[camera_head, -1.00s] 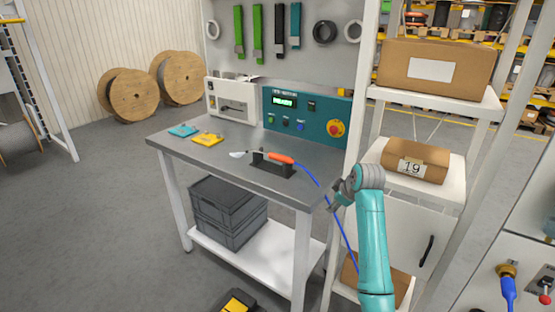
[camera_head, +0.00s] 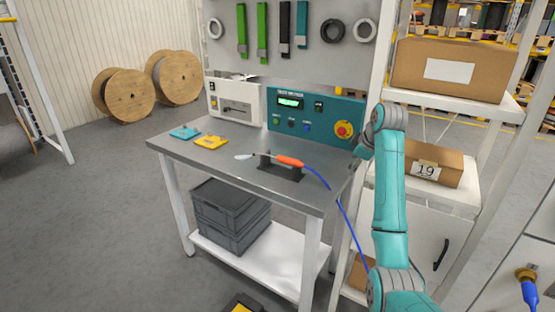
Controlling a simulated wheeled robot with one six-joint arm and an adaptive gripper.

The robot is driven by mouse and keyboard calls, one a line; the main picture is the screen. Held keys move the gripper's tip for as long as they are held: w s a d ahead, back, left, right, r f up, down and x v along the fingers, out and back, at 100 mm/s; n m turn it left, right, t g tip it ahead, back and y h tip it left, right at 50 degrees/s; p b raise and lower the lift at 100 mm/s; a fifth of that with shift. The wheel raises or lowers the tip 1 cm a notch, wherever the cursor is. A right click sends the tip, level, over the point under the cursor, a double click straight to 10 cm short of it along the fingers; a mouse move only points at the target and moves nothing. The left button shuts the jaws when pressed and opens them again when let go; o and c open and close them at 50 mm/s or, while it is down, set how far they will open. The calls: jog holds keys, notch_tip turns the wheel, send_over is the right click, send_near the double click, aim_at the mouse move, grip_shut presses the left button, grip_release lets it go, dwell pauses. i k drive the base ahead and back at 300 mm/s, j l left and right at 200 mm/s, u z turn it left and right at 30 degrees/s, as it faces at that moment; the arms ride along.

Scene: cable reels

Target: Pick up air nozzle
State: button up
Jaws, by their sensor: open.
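The air nozzle (camera_head: 290,161) has an orange body with a pale tip pointing left. It rests on a small black holder (camera_head: 281,173) on the grey workbench (camera_head: 225,165), near its front edge. A blue hose runs from its right end over the bench edge and down. My gripper (camera_head: 361,153) is small in the view, at the right end of the bench, to the right of the nozzle and apart from it. It is open, and nothing shows in it. Its fingers are hard to make out beside my teal arm.
A teal control box (camera_head: 315,118) and a white device (camera_head: 234,102) stand at the bench's back. A yellow piece (camera_head: 211,142) and a blue piece (camera_head: 185,133) lie left. A white shelf (camera_head: 450,185) with cardboard boxes stands close to my arm on the right.

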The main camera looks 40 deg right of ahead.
aim_at(281, 158)
jog(key=i+j, duration=0.2)
jog(key=i, duration=0.15)
jog(key=i+j, duration=0.15)
jog(key=i, duration=0.25)
jog(key=i+j, duration=0.2)
jog(key=i, duration=0.15)
